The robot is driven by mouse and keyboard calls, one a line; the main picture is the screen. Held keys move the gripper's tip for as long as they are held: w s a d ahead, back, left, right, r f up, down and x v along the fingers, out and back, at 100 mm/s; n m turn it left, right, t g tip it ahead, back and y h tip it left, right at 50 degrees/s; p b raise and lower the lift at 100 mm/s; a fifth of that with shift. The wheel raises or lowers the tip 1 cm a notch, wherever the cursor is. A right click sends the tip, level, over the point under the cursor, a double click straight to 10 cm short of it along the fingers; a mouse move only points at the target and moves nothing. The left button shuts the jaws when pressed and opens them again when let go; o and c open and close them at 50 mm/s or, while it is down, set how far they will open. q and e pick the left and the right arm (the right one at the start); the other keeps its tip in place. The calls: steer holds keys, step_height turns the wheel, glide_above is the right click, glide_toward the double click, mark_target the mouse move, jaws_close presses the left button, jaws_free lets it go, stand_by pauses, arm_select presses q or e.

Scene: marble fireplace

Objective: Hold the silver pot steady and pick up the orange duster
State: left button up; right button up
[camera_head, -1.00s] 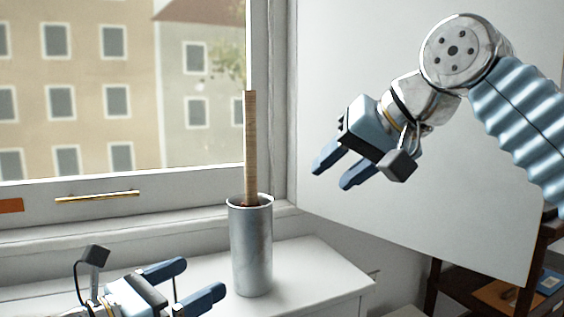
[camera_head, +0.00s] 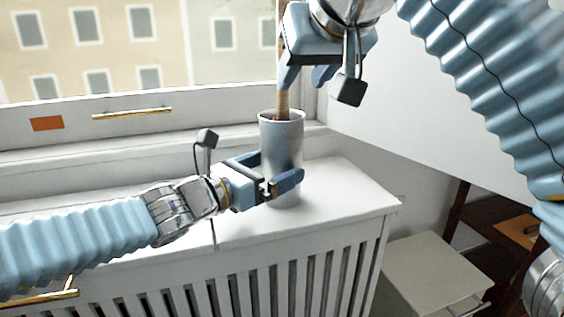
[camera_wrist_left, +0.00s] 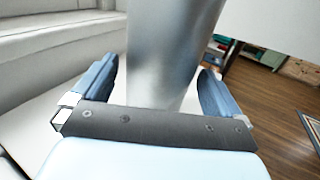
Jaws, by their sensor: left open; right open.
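The silver pot (camera_head: 281,140) stands upright on the white radiator cover by the window. The duster's wooden handle (camera_head: 283,101) rises out of the pot; its orange part is not visible. My left gripper (camera_head: 279,172) is open around the lower part of the pot, one finger on each side. In the left wrist view the pot (camera_wrist_left: 165,55) stands between the two fingers, with a visible gap by the right one. My right gripper (camera_head: 303,80) is open, pointing down above the pot at the handle. Whether its fingers touch the handle I cannot tell.
The white radiator cover top (camera_head: 340,190) is clear to the right of the pot. The window sill and frame (camera_head: 200,122) run close behind it. A large white panel (camera_head: 450,110) stands on the right, near my right arm. A low light-topped cabinet (camera_head: 430,265) stands at lower right.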

arm_select(q)
steer(key=shift+x, duration=1.4)
steer(key=shift+c, duration=0.5)
